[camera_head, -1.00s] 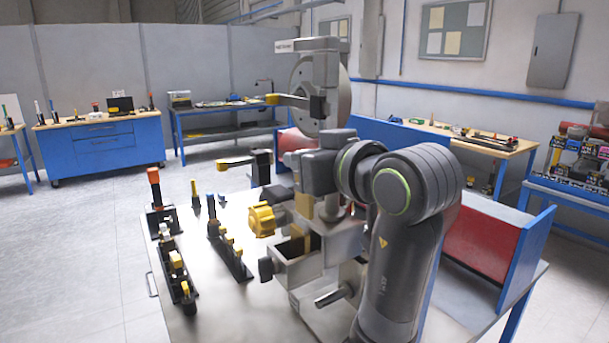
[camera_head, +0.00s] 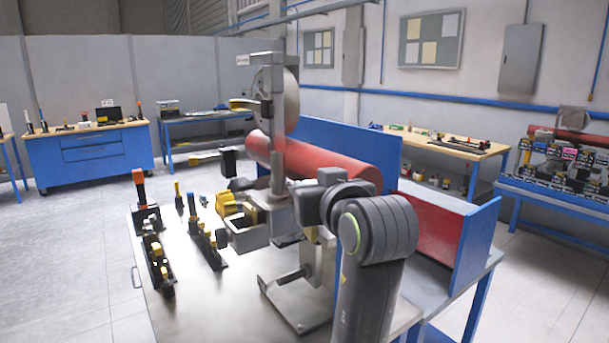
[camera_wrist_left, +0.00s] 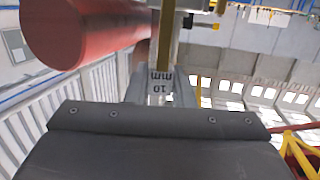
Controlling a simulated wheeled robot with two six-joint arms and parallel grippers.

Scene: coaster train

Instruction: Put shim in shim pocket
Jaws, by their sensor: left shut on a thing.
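In the left wrist view, my left gripper (camera_wrist_left: 160,92) is shut on the shim (camera_wrist_left: 160,86), a small grey piece whose white label reads "10 mm". A golden-yellow upright strip shows just beyond it. In the head view, my left arm reaches over the bench to the right side of the grey metal stand. Its fingers and the shim cannot be made out there. The stand (camera_head: 300,305) carries a yellow knob and a grey box-like part (camera_head: 247,238). I cannot tell which opening is the shim pocket. My right gripper is not in view.
A large red cylinder (camera_head: 325,165) lies behind the stand and shows close up in the wrist view. Black racks (camera_head: 158,262) with yellow, orange and blue-topped tools stand on the bench's left. The bench top (camera_head: 215,305) is clear in front. Red and blue panels stand at right.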

